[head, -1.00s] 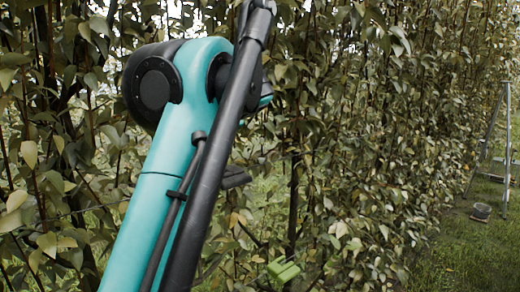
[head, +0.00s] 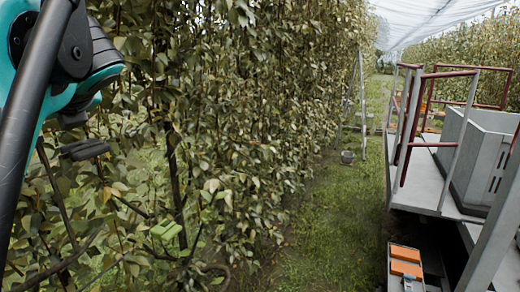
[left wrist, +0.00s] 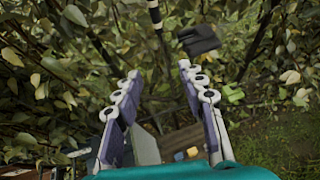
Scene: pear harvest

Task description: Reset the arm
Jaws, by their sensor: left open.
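My left arm crosses the left edge of the head view as a teal link with black joints and a dark tube. Its gripper is not clearly visible there. In the left wrist view my left gripper (left wrist: 160,88) is open, with its two jointed grey-purple fingers spread apart. Nothing is held between them. Leaves and branches lie beyond the fingertips. My right gripper is in neither view.
A leafy tree row (head: 230,120) stands close on the left and centre. A grey platform (head: 430,175) with red rails is at right, with orange-topped items (head: 405,262) below it. A grassy lane (head: 325,225) runs between. A small green object (head: 166,230) sits among branches.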

